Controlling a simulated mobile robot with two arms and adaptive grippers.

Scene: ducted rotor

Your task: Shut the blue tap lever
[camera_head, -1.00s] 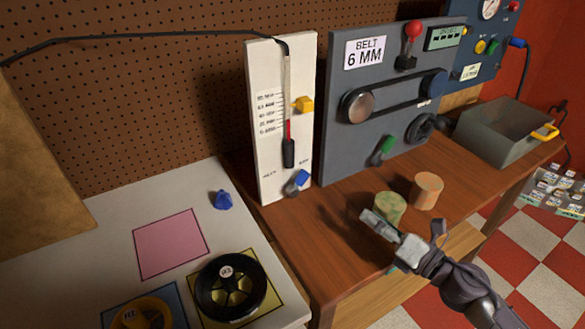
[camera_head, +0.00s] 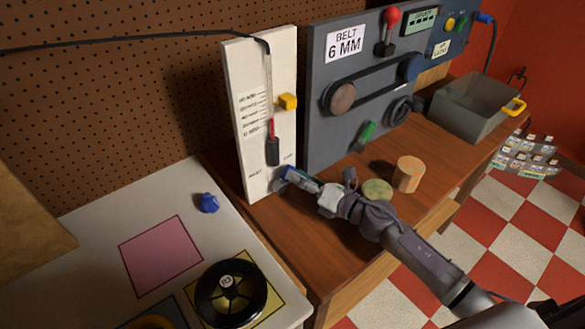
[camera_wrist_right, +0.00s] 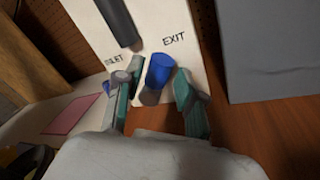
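The blue tap lever (camera_wrist_right: 159,70) sticks out low on the white gauge panel (camera_wrist_right: 78,18), below and beside the printed word EXIT in the right wrist view. My right gripper (camera_wrist_right: 156,92) is open, with one teal-padded finger on each side of the lever. A gap shows between the lever and the right finger; the left finger is close to it, and I cannot tell if they touch. In the head view my right gripper (camera_head: 290,177) is at the foot of the white panel (camera_head: 283,65) and mostly hides the lever. My left gripper is not in view.
The grey belt board (camera_head: 318,110) with a green lever (camera_head: 367,132) stands right of the panel. A wooden cylinder (camera_head: 408,174) and a green-topped one (camera_head: 377,190) stand close to my right arm. A blue knob-like piece (camera_head: 209,203) and black wheel (camera_head: 213,306) are on the left table.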

